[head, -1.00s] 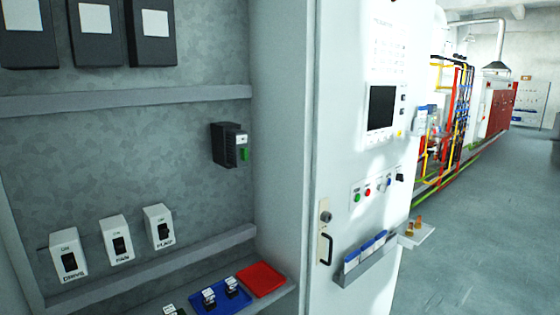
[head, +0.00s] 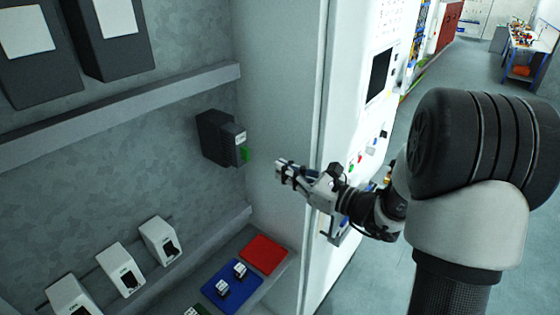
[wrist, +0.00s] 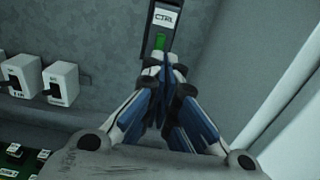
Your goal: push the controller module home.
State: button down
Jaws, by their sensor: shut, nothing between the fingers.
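The controller module (head: 236,143) is a dark block with a white label and a green connector, on a dark holder (head: 212,136) on the cabinet's back wall. In the wrist view the module (wrist: 154,35) shows its CTRL label at top centre, with its lower part hidden behind my fingers. My gripper (head: 281,170) is shut and empty, to the right of the module and apart from it in the head view. In the wrist view my closed fingertips (wrist: 166,62) overlap the green connector; I cannot tell the gap in depth. How far the module is seated does not show.
White switch boxes (head: 125,270) stand on the lower left. A blue tray (head: 225,292) with small parts and a red tray (head: 264,254) lie on the shelf below. The cabinet's side wall (head: 285,120) is close on the right.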

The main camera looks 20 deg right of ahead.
jog(key=x, duration=0.8)
jog(key=shift+w+a+f, duration=0.1)
jog(key=shift+w+a, duration=0.05)
jog(key=shift+a, duration=0.05)
jog(key=shift+w+a, duration=0.35)
jog(key=shift+w, duration=0.1)
jog(key=shift+x, duration=1.1)
jog(key=shift+s+d, duration=0.3)
jog(key=shift+s, duration=0.05)
jog(key=b, duration=0.2)
send_near(249, 155)
jog(key=shift+s, duration=0.1)
dwell(0.3)
